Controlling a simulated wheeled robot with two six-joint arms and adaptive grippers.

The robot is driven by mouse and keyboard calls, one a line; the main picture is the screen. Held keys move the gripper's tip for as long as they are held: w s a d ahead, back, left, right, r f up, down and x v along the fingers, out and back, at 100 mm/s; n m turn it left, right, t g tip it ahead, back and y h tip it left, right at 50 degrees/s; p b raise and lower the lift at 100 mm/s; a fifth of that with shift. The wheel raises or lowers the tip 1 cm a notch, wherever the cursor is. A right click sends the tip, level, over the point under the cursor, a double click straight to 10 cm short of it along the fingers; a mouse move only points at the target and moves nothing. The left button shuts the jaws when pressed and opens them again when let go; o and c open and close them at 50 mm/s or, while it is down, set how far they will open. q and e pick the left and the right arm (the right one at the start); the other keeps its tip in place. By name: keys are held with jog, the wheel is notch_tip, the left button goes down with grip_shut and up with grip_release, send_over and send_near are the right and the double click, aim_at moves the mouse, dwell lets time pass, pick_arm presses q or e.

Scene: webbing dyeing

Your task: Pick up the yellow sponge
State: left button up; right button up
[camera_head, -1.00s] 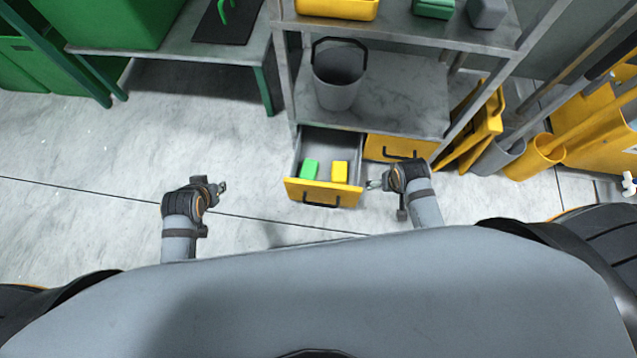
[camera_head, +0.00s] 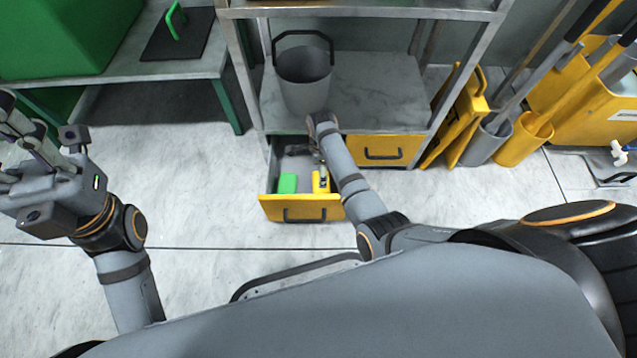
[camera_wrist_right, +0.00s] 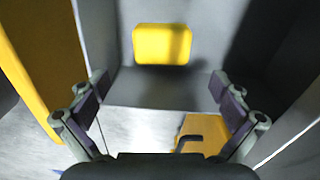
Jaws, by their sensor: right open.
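The yellow sponge (camera_head: 317,182) lies in the open drawer (camera_head: 300,208), to the right of a green sponge (camera_head: 288,183). In the right wrist view the yellow sponge (camera_wrist_right: 162,45) lies ahead of and between the fingers, apart from them. My right gripper (camera_wrist_right: 160,105) is open and empty. In the head view my right gripper (camera_head: 322,170) is over the drawer at the yellow sponge and partly covers it. My left gripper (camera_head: 25,150) is raised at the far left, away from the drawer, with its fingers spread and nothing seen between them.
A grey bucket (camera_head: 304,80) stands on the shelf above the drawer. A closed yellow drawer (camera_head: 383,150) is to the right. Yellow and grey bins (camera_head: 523,140) with long handles stand farther right. A table with a black mat (camera_head: 180,35) is at upper left. The floor at left is clear.

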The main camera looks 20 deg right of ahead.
notch_tip(320, 180, down, 6)
jog(key=b, duration=0.4)
jog(key=shift+r, duration=0.2)
jog(key=f+b, duration=0.4)
jog(key=shift+w+d+f+b, duration=0.1)
jog(key=shift+d+f+b, duration=0.1)
jog(key=shift+f+b, duration=0.15)
jog(key=shift+f, duration=0.3)
jog(key=shift+r, duration=0.2)
jog(key=c, duration=0.8)
notch_tip(320, 180, up, 10)
jog(key=p, duration=0.7)
jog(key=shift+r+p, duration=0.15)
jog(key=shift+p, duration=0.2)
